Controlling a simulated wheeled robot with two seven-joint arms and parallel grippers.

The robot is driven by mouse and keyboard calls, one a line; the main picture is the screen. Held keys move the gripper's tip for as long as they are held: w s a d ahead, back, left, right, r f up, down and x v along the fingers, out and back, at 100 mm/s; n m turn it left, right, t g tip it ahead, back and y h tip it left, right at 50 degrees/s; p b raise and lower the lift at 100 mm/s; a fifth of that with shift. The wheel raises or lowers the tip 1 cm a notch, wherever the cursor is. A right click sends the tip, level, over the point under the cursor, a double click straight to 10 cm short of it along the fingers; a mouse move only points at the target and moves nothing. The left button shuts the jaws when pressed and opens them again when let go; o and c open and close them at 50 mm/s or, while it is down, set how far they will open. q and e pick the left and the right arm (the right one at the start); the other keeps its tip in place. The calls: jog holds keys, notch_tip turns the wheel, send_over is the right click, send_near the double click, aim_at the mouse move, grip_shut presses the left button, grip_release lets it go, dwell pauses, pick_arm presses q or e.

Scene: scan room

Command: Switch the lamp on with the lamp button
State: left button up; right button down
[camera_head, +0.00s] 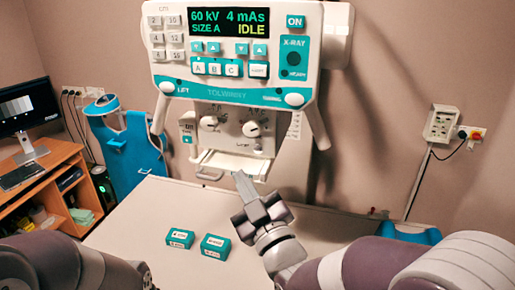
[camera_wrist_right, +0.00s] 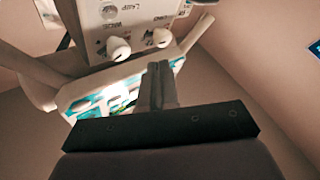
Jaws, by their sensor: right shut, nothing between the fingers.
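The grey collimator box (camera_head: 230,128) hangs below the X-ray console, with two white knobs on its front. In the right wrist view, a small round button (camera_wrist_right: 109,12) sits beside the printed word LAMP, near the top edge. I cannot make that button out clearly in the head view. My right gripper (camera_head: 240,178) is shut and empty, below and just right of the collimator box, apart from it. Its fingertips also show in the right wrist view (camera_wrist_right: 159,66), below the knobs. My left arm shows at the lower left, but its gripper is out of view.
The console (camera_head: 235,50) reads 60 kV, 4 mAs, IDLE. A pale tray (camera_head: 232,166) juts out under the collimator. Two teal boxes (camera_head: 180,238) (camera_head: 215,246) lie on the white table (camera_head: 135,215). A desk with a monitor (camera_head: 28,107) stands left.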

aim_at(257, 174)
jog(key=w+d, duration=0.2)
jog(key=w, duration=0.5)
jog(key=shift+w+d, duration=0.25)
jog(key=shift+w, duration=0.05)
dwell(1.7)
jog(key=shift+w+d+b, duration=0.15)
jog(key=shift+w+b, duration=0.2)
jog(key=shift+w, duration=0.05)
